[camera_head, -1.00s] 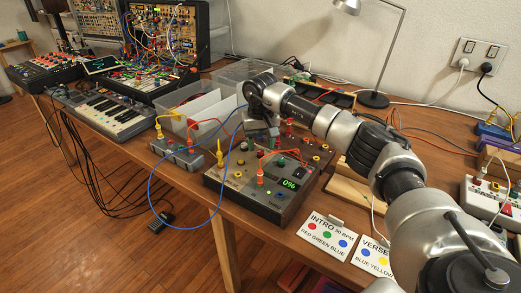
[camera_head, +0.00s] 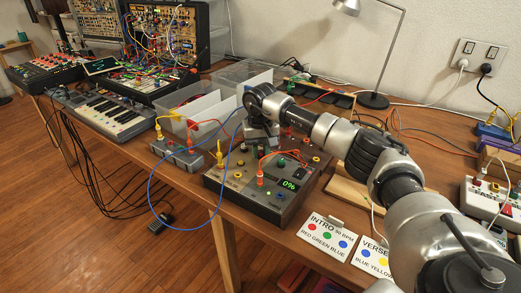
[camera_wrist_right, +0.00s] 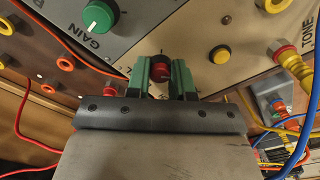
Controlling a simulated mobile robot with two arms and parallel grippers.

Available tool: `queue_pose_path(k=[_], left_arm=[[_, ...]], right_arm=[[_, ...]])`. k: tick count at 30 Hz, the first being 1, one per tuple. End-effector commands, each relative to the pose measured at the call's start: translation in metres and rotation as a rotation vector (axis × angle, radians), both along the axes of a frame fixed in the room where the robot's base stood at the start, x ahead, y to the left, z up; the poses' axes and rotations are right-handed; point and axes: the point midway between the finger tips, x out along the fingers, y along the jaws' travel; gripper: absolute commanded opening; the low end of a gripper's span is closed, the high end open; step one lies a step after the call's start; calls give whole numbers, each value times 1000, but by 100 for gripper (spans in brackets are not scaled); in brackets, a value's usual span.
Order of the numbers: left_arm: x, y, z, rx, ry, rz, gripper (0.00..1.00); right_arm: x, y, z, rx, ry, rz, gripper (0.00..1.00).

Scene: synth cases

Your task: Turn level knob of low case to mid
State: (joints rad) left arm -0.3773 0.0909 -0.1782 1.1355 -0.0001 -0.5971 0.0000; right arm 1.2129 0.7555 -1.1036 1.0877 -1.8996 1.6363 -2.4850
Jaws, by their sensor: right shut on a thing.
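The low case (camera_head: 242,190) is a grey-topped box with knobs, sockets and a green-lit display (camera_head: 288,184) near the middle of the table. My right gripper (camera_head: 266,142) reaches down over its back part. In the right wrist view, the green fingers of my right gripper (camera_wrist_right: 161,72) are shut on a small red-topped knob (camera_wrist_right: 160,70). Its label and pointer are hidden, so I cannot read its setting. A green knob marked GAIN (camera_wrist_right: 98,15) is beside it, and a yellow button (camera_wrist_right: 219,54) is on the other side. My left gripper is not in view.
Orange and yellow cables plug into the case close to my gripper. A blue cable (camera_head: 150,190) loops in front. A small grey box (camera_head: 180,155) stands left of the case. Cards (camera_head: 327,236) lie to its right, and a lamp (camera_head: 374,99) stands behind.

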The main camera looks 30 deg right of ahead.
Motion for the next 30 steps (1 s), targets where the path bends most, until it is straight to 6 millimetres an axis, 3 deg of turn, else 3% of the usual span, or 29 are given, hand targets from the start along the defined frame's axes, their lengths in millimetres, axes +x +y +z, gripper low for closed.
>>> queue_pose_path(k=[7, 30], left_arm=[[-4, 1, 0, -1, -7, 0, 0], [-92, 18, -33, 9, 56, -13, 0]], right_arm=[[0, 0, 1, 0, 0, -64, 0], [0, 0, 3, -1, -1, -733, 0]])
